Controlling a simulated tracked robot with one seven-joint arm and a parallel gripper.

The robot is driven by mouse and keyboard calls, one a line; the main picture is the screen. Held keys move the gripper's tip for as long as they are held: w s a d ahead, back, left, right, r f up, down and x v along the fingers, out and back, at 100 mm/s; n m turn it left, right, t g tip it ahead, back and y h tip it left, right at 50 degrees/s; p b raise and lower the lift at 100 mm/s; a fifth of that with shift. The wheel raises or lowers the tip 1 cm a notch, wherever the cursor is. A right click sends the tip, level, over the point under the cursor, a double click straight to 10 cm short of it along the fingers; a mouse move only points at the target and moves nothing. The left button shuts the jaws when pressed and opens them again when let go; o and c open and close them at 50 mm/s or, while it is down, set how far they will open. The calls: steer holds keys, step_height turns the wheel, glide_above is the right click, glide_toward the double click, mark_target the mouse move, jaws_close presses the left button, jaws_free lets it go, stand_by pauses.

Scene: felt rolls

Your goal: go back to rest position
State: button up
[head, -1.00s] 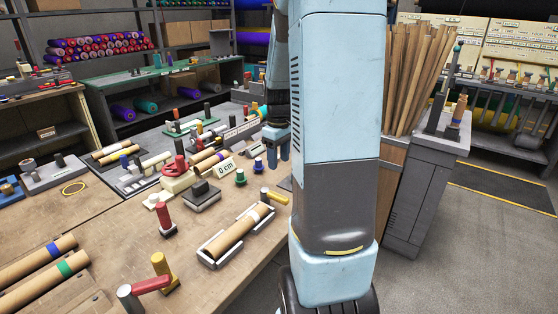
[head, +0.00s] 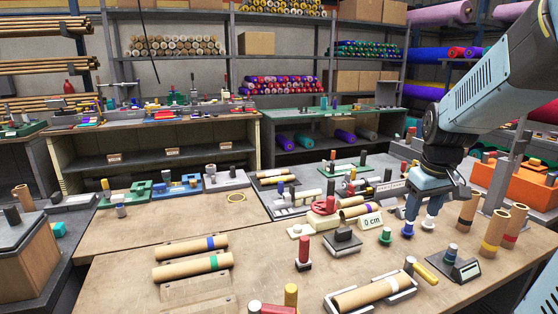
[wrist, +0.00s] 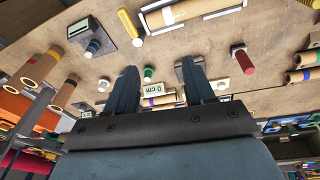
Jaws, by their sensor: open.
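My gripper (head: 423,212) is at the right in the head view, pointing down over the workbench (head: 120,262). Its two fingers are apart with nothing between them. A blue-and-white peg (head: 408,229) and a white peg (head: 428,223) stand by the fingertips in that view; whether the fingers touch them I cannot tell. In the wrist view my gripper (wrist: 157,75) has its fingers spread, with the bench top, a green peg (wrist: 148,74) and the "0 cm" sign (wrist: 152,88) seen beyond and between them.
A cardboard tube (head: 372,294) lies in a white cradle at the front. Two tubes with blue (head: 190,247) and green (head: 192,267) bands lie at left. Upright tubes (head: 494,232) stand right of my gripper. Shelves with rolls (head: 280,86) line the back. The bench's left middle is clear.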

steer(key=s+a+r+m+t, duration=0.1)
steer(key=s+a+r, duration=0.2)
steer(key=s, duration=0.3)
steer(key=s+a+r+m+t, duration=0.1)
steer(key=s+a+r+t, duration=0.1)
steer(key=s+a, duration=0.4)
steer(key=shift+s+a+r+y, duration=0.3)
steer(key=shift+s+r, duration=0.1)
steer(key=shift+r, duration=0.35)
